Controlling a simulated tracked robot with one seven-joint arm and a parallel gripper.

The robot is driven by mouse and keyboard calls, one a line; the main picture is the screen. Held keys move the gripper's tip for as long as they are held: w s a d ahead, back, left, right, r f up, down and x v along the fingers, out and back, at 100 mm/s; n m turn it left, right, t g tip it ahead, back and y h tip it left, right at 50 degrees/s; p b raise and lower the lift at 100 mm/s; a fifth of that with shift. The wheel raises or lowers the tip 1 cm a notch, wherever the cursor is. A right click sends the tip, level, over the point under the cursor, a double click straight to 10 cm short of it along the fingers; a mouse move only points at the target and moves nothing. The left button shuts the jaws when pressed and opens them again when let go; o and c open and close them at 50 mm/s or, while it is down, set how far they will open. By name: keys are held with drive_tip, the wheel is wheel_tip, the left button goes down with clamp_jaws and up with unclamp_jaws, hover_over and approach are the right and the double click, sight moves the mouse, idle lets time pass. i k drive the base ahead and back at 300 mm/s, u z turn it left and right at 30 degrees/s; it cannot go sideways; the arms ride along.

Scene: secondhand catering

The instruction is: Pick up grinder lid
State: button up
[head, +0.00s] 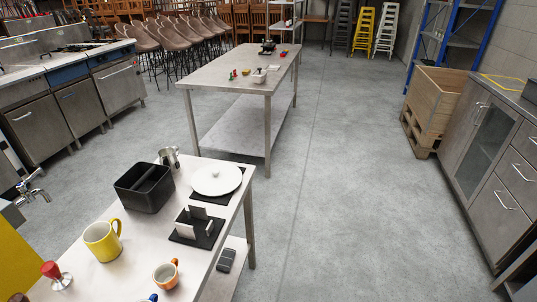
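My gripper is not in view. No grinder is clear to see. Small items stand on the far steel table (215,75): a white bowl-like thing (259,77), a dark object (268,47) at the far end and several small coloured pieces. They are too small to name surely.
The near table also holds a black divided bin (145,188), a metal jug (169,157), a yellow mug (102,240), an orange-handled cup (166,274), a red-handled tool (57,275) and a black stand (197,228). The floor (350,190) right of both tables is clear, up to cabinets (495,170).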

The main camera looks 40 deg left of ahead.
sight(215, 179)
drive_tip(key=z, duration=0.15)
drive_tip(key=i, duration=0.8)
drive_tip(key=u, duration=2.5)
drive_tip(key=i, duration=1)
drive_tip(key=z, duration=0.15)
drive_tip(key=k, duration=0.8)
drive_tip(key=u, duration=0.2)
drive_tip(key=i, duration=0.2)
drive_tip(key=z, duration=0.05)
